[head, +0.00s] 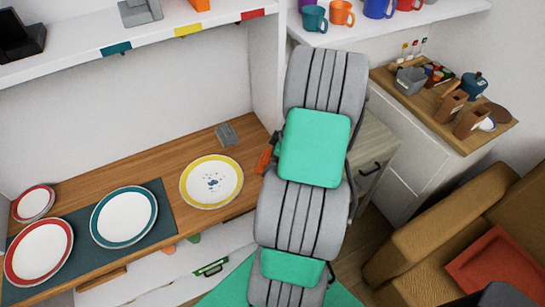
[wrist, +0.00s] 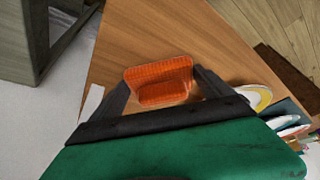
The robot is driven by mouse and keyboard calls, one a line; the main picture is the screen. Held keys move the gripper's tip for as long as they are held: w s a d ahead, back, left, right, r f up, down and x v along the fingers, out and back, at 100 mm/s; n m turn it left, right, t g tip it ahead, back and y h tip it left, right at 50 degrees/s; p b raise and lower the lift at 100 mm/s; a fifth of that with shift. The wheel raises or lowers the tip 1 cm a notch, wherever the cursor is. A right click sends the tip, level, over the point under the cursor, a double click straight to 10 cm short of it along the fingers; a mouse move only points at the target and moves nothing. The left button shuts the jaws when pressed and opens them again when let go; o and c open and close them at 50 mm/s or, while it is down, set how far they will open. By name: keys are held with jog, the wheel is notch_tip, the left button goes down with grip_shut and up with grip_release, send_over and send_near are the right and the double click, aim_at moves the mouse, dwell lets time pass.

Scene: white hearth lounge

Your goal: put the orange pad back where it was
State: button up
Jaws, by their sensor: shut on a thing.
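The orange pad (wrist: 160,72) is between the two dark fingers of my gripper (wrist: 161,82) in the wrist view, and the gripper is shut on it. The pad has a ribbed face and shows over the bare wooden counter. I cannot tell whether it touches the wood. In the head view the orange pad (head: 265,158) shows just left of my arm, near the counter's right end. My arm hides most of the gripper there.
A yellow-rimmed plate (head: 211,182) and a grey pad (head: 227,134) lie on the wooden counter (head: 180,167). A teal plate (head: 124,217) and red plates (head: 39,251) are further left. A shelf (head: 150,38) with coloured tags hangs above. An armchair (head: 430,235) stands right.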

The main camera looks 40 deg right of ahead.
jog(key=o, duration=0.7)
jog(key=shift+f, duration=0.15)
jog(key=shift+o, duration=1.1)
